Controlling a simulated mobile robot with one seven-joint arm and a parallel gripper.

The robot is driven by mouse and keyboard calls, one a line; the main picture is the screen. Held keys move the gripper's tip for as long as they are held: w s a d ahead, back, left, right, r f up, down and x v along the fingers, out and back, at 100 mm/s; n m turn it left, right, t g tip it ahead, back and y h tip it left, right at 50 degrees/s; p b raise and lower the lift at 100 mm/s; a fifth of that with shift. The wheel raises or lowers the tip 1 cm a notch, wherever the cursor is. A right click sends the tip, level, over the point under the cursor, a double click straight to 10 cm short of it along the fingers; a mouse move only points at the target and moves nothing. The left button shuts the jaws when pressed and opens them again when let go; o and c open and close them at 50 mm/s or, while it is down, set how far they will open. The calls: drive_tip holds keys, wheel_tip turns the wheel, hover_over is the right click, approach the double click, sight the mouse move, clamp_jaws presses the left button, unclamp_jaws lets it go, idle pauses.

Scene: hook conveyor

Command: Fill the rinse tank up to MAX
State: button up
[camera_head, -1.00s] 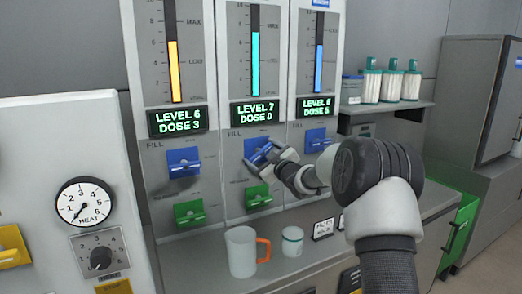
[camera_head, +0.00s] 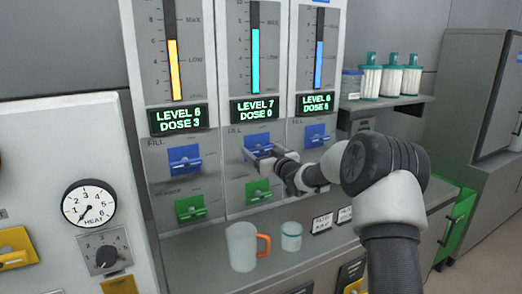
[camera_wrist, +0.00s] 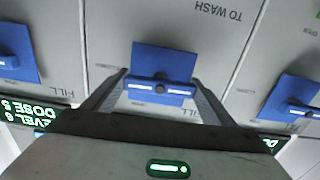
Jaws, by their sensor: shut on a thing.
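My gripper (camera_head: 268,161) is shut on the blue fill lever (camera_head: 258,141) of the middle panel. In the wrist view the gripper (camera_wrist: 160,86) has its fingers on both sides of the bar of this blue lever (camera_wrist: 164,56). The middle gauge (camera_head: 256,58) has a teal column between LOW and MAX, below the MAX mark. Its display (camera_head: 255,109) reads LEVEL 7, DOSE 0. I cannot read which panel is the rinse tank.
Left and right panels carry blue levers (camera_head: 184,159) (camera_head: 316,135). Green levers (camera_head: 190,208) (camera_head: 257,190) sit below. A mug (camera_head: 241,247) and a small jar (camera_head: 291,236) stand on the counter. Bottles (camera_head: 391,81) stand on a shelf at right.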

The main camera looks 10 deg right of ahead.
drive_tip(key=shift+f, duration=0.1)
drive_tip(key=o, duration=1)
drive_tip(key=shift+o, duration=0.2)
drive_tip(key=v, duration=1.7)
drive_tip(key=shift+s, duration=0.25)
